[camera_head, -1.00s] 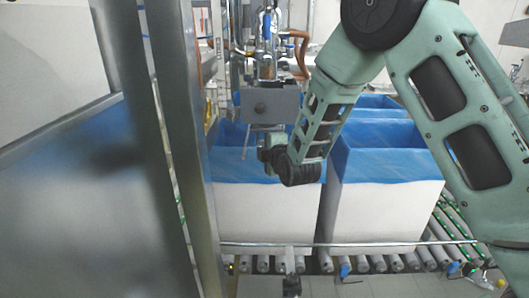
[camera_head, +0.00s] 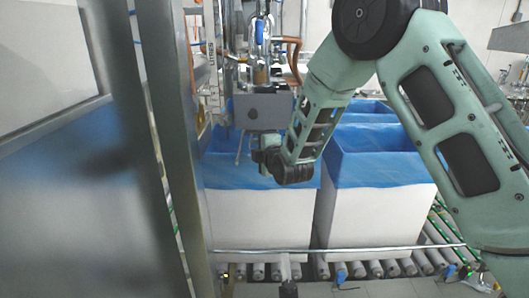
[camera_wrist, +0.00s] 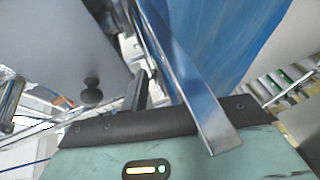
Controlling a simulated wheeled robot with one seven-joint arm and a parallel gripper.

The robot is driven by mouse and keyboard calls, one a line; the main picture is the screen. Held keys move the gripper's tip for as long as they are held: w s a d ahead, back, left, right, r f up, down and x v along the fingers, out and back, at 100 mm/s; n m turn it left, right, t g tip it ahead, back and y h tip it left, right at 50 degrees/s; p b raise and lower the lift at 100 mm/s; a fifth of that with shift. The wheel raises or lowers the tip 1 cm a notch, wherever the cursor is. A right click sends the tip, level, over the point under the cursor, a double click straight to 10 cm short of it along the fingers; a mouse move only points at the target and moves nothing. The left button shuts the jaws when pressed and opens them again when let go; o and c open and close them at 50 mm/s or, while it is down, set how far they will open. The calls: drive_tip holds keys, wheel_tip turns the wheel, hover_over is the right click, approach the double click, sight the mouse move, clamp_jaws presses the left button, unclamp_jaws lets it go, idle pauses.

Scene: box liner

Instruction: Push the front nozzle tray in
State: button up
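A grey metal box (camera_head: 263,110) with a dark knob on its front hangs under the nozzle fittings, above the left lined carton. I take it to be the front nozzle tray. In the wrist view a grey panel (camera_wrist: 55,45) with a black knob (camera_wrist: 92,92) fills the upper left. My gripper is at the arm's end (camera_head: 270,158), just below and in front of the grey box, mostly hidden by my wrist. In the wrist view a slim metal bar (camera_wrist: 190,80) runs down in front of the blue liner. I cannot tell the finger opening, or whether anything touches the tray.
Two white cartons (camera_head: 262,222) (camera_head: 378,215) with blue liners stand on a roller conveyor (camera_head: 365,270), with more behind. A metal rail (camera_head: 340,249) runs along their front. A steel post (camera_head: 178,120) and panel block the left side. My arm fills the upper right.

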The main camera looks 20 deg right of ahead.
drive_tip(key=b+v, duration=0.5)
drive_tip(key=v, duration=1.2)
drive_tip(key=shift+r+b, duration=0.2)
drive_tip(key=shift+b, duration=0.15)
drive_tip(key=s+a+f+m+g+y+b, duration=0.15)
drive_tip(key=s+a+f+m+g, duration=0.35)
drive_tip(key=s+a+f+g, duration=0.55)
drive_tip(key=s+d+m+g+h, duration=0.2)
drive_tip(key=s+m+g, duration=0.3)
drive_tip(key=s, duration=1.3)
drive_tip(key=shift+s+f, duration=0.15)
drive_tip(key=shift+s, duration=0.25)
